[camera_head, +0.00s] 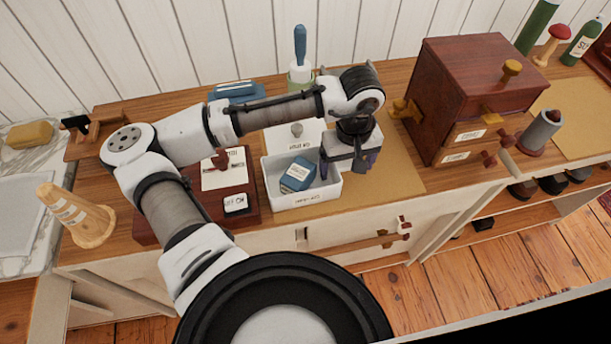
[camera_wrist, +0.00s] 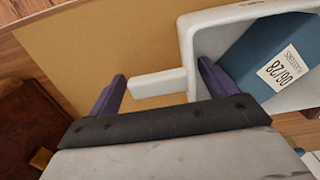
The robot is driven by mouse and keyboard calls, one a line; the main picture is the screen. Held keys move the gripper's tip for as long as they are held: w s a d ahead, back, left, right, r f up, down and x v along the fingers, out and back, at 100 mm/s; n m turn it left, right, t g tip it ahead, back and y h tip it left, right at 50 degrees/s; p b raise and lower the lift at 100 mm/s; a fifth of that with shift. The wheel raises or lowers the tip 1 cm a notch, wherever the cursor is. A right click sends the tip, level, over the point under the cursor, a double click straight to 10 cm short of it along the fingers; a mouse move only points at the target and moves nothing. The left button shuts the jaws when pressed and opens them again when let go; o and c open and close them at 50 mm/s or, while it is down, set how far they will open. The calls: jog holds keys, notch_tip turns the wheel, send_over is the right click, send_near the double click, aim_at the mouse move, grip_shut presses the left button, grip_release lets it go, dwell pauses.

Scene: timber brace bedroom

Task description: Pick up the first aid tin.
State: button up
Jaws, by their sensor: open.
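A blue tin with a white label (camera_head: 297,174) lies tilted inside a white open bin (camera_head: 308,200). In the wrist view the blue tin (camera_wrist: 262,62) shows a label with "06/28" and smaller print, and I take it for the first aid tin. The bin (camera_wrist: 197,25) has a white tab handle (camera_wrist: 157,84) on its side. My gripper (camera_head: 350,168) is open and empty beside the bin's right end, pointing down. In the wrist view its purple fingers (camera_wrist: 160,72) stand on either side of the handle, one near the bin's wall. I cannot tell whether they touch it.
A red-brown wooden cabinet (camera_head: 470,85) with knobs stands right of my gripper. A dark red box (camera_head: 180,205) with white labelled items sits left of the bin. A blue-handled brush (camera_head: 300,50) stands behind. A tan mat (camera_head: 395,175) lies under my gripper, with bare room to its right.

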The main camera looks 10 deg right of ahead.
jog(key=c, duration=0.3)
jog(key=shift+w+r, duration=0.1)
jog(key=c, duration=1)
jog(key=shift+c, duration=0.2)
jog(key=shift+r, duration=0.2)
